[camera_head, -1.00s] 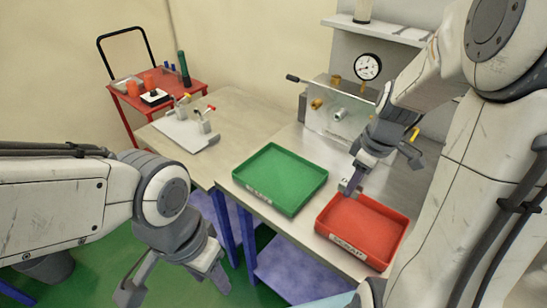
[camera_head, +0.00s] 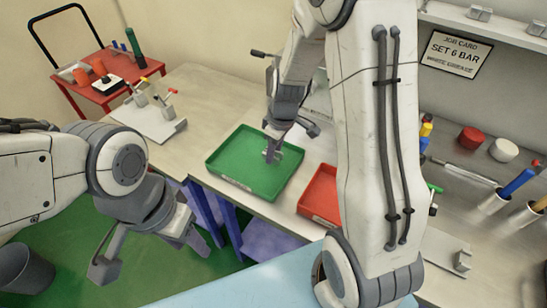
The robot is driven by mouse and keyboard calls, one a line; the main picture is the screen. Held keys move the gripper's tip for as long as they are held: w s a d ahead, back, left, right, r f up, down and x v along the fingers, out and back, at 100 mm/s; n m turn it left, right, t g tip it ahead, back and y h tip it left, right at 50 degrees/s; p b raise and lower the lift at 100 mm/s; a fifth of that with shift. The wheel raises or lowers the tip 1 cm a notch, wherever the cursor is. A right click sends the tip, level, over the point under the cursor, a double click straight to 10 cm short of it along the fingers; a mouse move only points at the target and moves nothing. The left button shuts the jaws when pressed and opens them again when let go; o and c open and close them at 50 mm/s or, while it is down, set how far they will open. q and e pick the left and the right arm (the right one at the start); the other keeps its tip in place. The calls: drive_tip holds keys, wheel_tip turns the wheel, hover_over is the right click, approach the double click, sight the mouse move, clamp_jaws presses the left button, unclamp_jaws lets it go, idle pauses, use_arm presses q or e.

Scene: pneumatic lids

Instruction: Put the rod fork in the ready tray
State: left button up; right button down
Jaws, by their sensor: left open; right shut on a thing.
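The green tray (camera_head: 222,178) sits near the bench's front edge, with a label on its front wall too small to read now. My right gripper (camera_head: 274,137) points down over the tray's right part. It is shut on a small grey metal piece, which looks like the rod fork (camera_head: 271,154). The fork hangs at the fingertips over the tray; I cannot tell whether it touches the floor. My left gripper (camera_head: 150,254) is open and empty, low in front of the bench at the left.
The red tray (camera_head: 318,196) stands right of the green one, partly hidden by my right arm. A plate with small fittings (camera_head: 155,118) lies behind on the left. A red cart (camera_head: 105,88) stands beyond. Screwdrivers and caps (camera_head: 470,138) are at right.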

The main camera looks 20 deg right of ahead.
sight(272, 168)
drive_tip(key=shift+f, duration=2.05)
drive_tip(key=shift+f, duration=0.1)
drive_tip(key=shift+f, duration=0.15)
drive_tip(key=c, duration=0.5)
unclamp_jaws()
